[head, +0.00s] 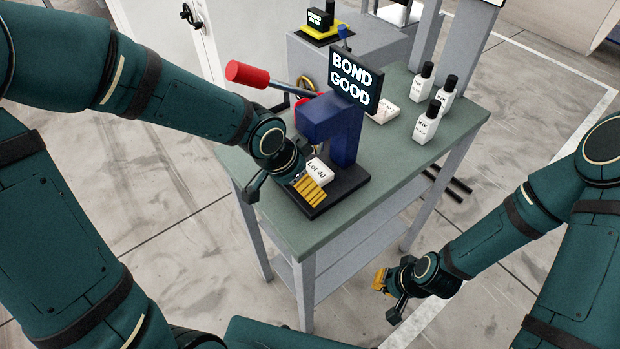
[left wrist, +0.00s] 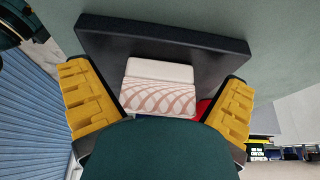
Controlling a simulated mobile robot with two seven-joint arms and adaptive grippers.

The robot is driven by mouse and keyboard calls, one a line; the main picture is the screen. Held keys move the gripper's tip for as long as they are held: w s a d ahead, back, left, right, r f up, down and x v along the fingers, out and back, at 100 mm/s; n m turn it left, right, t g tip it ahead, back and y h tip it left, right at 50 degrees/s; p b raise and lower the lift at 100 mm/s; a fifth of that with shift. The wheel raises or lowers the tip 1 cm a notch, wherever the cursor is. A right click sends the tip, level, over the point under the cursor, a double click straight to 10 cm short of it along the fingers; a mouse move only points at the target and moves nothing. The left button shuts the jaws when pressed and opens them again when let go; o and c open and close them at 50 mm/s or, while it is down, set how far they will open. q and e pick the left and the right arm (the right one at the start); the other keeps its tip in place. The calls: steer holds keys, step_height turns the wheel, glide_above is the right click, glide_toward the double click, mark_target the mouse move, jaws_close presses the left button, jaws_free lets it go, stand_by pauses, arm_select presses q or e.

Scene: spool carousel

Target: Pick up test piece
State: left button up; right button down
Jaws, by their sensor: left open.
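The test piece, a white block marked "Lot 40" (head: 318,169), sits on the black base (head: 350,186) of a blue press under a "BOND GOOD" sign. In the left wrist view the white block (left wrist: 160,72) shows a pink curved pattern on one part, in front of the dark base (left wrist: 150,34). My left gripper (head: 309,189) is at the block. In the left wrist view its yellow fingers (left wrist: 158,108) stand open, one on each side of the block, with gaps. My right gripper (head: 382,282) hangs low beside the table; its jaw opening is not clear.
The blue press (head: 345,135) with its red-handled lever (head: 247,74) stands close to my left gripper. White bottles with black caps (head: 428,121) and another white block (head: 383,109) are on the green tabletop (head: 310,237). The tabletop's near right part is clear.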

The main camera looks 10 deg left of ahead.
arm_select(q)
steer(key=c, duration=1.3)
